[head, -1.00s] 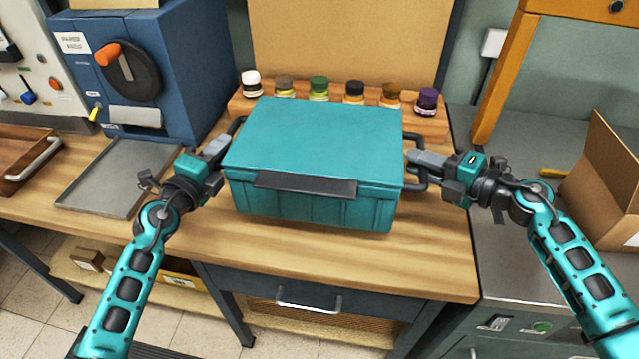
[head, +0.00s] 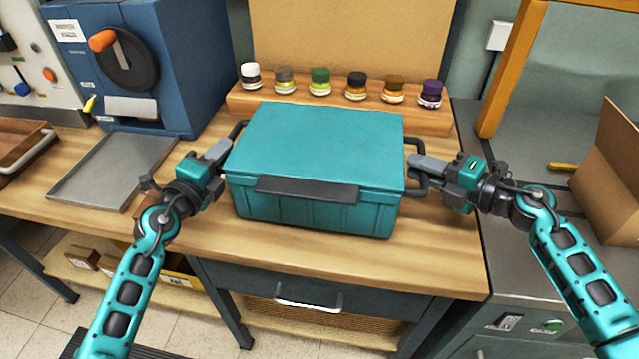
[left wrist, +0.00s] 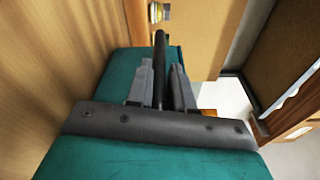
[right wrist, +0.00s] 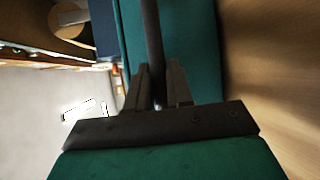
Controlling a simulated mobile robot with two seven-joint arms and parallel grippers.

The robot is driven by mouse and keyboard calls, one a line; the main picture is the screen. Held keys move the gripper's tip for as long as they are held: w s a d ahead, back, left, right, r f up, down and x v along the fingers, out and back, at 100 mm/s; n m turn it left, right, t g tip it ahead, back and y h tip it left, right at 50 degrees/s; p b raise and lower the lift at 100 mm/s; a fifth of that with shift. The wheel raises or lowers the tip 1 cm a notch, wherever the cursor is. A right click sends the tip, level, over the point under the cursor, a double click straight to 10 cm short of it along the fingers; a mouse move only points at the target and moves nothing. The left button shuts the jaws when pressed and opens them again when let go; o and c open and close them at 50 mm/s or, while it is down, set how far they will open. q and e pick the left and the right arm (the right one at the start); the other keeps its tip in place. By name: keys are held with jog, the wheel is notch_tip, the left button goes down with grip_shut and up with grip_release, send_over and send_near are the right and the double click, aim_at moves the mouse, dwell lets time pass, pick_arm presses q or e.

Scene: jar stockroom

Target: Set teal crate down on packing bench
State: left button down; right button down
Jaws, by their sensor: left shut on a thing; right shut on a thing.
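The teal crate (head: 315,150) is closed and looks level over the packing bench (head: 400,265), in the middle of the head view. Whether its underside touches the wood cannot be told. My left gripper (head: 220,150) is shut on the crate's dark left handle; the wrist view shows the fingers (left wrist: 160,92) on either side of the bar (left wrist: 160,55). My right gripper (head: 416,162) is shut on the right handle; the bar also shows between its fingers in the right wrist view (right wrist: 152,45). The crate's underside and back are hidden.
A wooden rack (head: 300,105) with several small jars stands close behind the crate. A blue machine (head: 150,70) and a metal tray (head: 110,172) are at the left. At the right are an orange post (head: 510,75) and an open cardboard box (head: 610,165). A bare bench strip runs in front.

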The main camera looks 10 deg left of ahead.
pick_arm(q)
jog(key=shift+f, duration=0.35)
pick_arm(e)
jog(key=shift+f, duration=0.35)
pick_arm(q)
jog(key=c, duration=1.4)
grip_release()
jog(key=shift+f, duration=0.1)
jog(key=shift+c, duration=0.2)
pick_arm(e)
jog(key=c, duration=1.4)
grip_release()
jog(key=shift+c, duration=0.2)
pick_arm(q)
jog(key=o, duration=0.4)
pick_arm(e)
jog(key=o, duration=0.4)
pick_arm(q)
jog(key=shift+o, duration=0.2)
jog(key=v, duration=1.2)
pick_arm(e)
jog(key=shift+d, duration=0.1)
jog(key=v, duration=1.2)
jog(key=shift+s, duration=0.1)
